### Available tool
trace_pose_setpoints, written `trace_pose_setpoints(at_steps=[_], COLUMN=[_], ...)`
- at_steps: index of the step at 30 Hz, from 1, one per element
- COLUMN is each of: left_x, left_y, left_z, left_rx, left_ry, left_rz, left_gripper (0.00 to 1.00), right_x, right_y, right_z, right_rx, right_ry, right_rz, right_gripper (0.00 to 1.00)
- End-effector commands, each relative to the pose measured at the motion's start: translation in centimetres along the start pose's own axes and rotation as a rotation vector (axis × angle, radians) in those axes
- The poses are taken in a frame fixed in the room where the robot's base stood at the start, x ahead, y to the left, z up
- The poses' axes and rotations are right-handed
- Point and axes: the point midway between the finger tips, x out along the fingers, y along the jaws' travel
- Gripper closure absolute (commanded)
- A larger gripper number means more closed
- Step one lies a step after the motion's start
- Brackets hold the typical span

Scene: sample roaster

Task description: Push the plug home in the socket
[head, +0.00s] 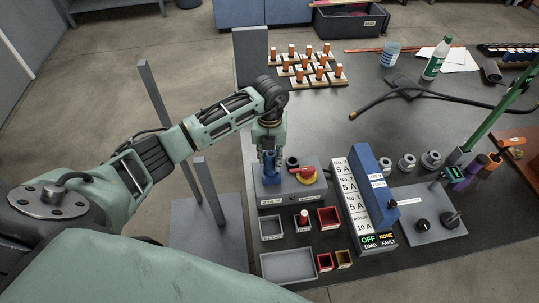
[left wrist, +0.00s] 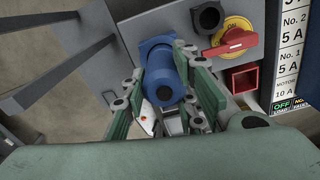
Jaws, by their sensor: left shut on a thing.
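The blue plug (head: 268,160) is at the left part of a grey socket box (head: 290,197) in the head view. In the left wrist view the plug (left wrist: 166,78) is a blue cylinder whose far end meets a blue square-flanged socket (left wrist: 153,44) on the grey panel. How deep the plug sits in the socket cannot be told. My left gripper (head: 269,151) is shut on the plug; its green fingers (left wrist: 165,88) lie on either side of it. The fingers partly hide the plug. My right gripper is not in view.
Beside the socket are a black round fitting (left wrist: 208,17) and a red handle on a yellow disc (head: 304,174). A labelled breaker block (head: 350,195) stands to the right. Small bins (head: 288,265) lie in front. Grey posts (head: 208,190) rise left of the table.

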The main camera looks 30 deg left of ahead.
Motion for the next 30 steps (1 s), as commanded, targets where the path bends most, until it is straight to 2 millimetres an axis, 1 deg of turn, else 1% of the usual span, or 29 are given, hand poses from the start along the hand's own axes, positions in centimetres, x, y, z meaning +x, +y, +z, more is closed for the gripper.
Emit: trace_pose_setpoints(at_steps=[17,18,24,30], left_x=[1.8,1.6,1.6,1.7], left_y=[0.0,0.0,0.0,0.0], left_z=[0.0,0.0,0.0,0.0], left_rx=[0.000,0.000,0.000,0.000], left_ry=[0.000,-0.001,-0.001,0.000], left_rz=[0.000,0.000,0.000,0.000], left_gripper=[1.00,0.70,0.52,0.51], right_x=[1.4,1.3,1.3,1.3], right_y=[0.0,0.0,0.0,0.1], right_z=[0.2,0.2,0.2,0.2], right_rx=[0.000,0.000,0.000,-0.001], right_ry=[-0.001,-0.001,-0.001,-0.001], right_rz=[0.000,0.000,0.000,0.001], right_gripper=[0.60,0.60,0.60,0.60])
